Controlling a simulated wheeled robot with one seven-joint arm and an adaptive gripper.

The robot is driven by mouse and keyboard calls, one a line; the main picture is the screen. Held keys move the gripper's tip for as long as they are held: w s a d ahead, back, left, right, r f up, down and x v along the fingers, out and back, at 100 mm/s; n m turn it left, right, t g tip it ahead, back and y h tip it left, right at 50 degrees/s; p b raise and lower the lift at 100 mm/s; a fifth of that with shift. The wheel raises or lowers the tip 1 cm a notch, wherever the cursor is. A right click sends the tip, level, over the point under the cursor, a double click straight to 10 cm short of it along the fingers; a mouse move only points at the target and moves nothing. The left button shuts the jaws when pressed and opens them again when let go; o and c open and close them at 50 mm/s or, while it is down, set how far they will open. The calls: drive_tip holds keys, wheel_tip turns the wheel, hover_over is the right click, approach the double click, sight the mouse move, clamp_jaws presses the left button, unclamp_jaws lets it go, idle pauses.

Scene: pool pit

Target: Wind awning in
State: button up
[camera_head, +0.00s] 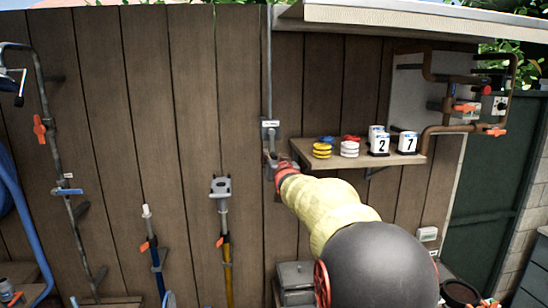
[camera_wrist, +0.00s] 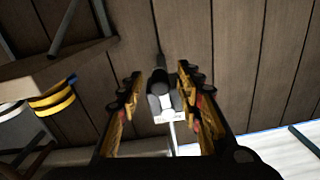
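The awning (camera_head: 420,20) is a pale slab along the top right, above the wooden fence. A thin grey rod (camera_head: 269,70) runs down the fence to a bracket with a small white label (camera_head: 270,124). My gripper (camera_head: 271,163) is just below this label, and the arm hides part of the mechanism. In the wrist view, my gripper (camera_wrist: 160,98) has its two fingers spread, with a grey crank part (camera_wrist: 160,82) between them. Gaps show on both sides of it. The white label (camera_wrist: 170,116) shows just beyond. The awning's pale surface (camera_wrist: 275,142) is at lower right there.
A shelf (camera_head: 410,158) right of my gripper holds yellow, red, blue and white discs and numbered white cups (camera_head: 378,142). Pipes with orange valves (camera_head: 470,107) are farther right. Poles (camera_head: 226,245) hang on the fence at left. A grey box (camera_head: 295,275) stands below.

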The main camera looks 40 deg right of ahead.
drive_tip(key=shift+w, duration=0.1)
drive_tip(key=shift+c, duration=1)
clamp_jaws()
